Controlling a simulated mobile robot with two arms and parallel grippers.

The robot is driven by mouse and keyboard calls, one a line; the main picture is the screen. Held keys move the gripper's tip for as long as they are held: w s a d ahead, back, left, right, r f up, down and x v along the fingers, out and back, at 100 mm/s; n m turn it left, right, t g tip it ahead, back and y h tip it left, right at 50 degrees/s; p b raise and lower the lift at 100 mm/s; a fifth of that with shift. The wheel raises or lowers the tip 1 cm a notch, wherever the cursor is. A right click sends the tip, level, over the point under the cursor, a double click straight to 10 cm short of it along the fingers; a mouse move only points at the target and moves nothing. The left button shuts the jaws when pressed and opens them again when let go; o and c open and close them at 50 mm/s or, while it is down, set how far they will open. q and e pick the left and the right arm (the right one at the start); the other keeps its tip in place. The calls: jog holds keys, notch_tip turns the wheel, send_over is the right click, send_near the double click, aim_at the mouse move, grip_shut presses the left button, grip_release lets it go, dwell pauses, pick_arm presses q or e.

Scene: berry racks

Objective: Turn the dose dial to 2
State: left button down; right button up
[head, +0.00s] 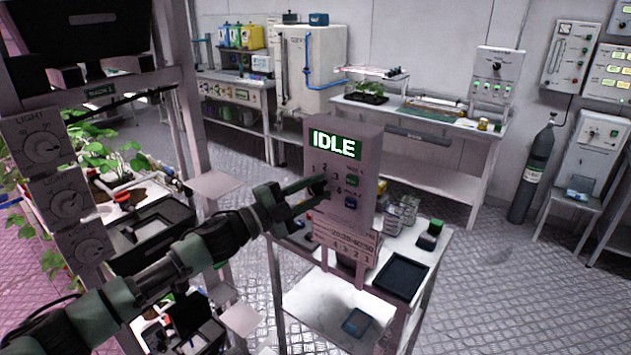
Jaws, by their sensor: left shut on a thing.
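The dosing box (366,160) is a grey cabinet on a small cart, with a green display that reads IDLE. Its front face has a green button (352,181) and a blue button (350,201) at the right. The dose dial is at the left of this face, with printed numbers around it. My left gripper (318,189) reaches in from the left with its fingertips at the dial, shut on it. The fingers hide most of the dial, so I cannot tell which number it points to. My right gripper is not in view.
The cart (415,262) also bears a dark tray (401,277) and small boxes (402,212). A plant rack (182,110) with light knobs stands at the left. A gas cylinder (537,165) and a bench (450,150) stand behind. The floor at the right is clear.

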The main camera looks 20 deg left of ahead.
pick_arm(q)
jog(key=m+g+p, duration=0.1)
jog(key=m+p, duration=0.3)
jog(key=shift+r+m+g+y, duration=0.2)
jog(key=shift+m+g+y, duration=0.1)
jog(key=shift+g, duration=0.1)
jog(key=shift+f+m+g+y+p, duration=0.25)
jog(key=shift+m+g+y+p, duration=0.2)
jog(key=shift+m+p, duration=1)
jog(key=shift+f, duration=0.1)
jog(key=c, duration=1.1)
grip_release()
jog(key=shift+s, duration=0.1)
jog(key=b+v, duration=0.3)
jog(key=v, duration=0.4)
jog(key=shift+s+a, duration=0.2)
jog(key=shift+a, duration=0.05)
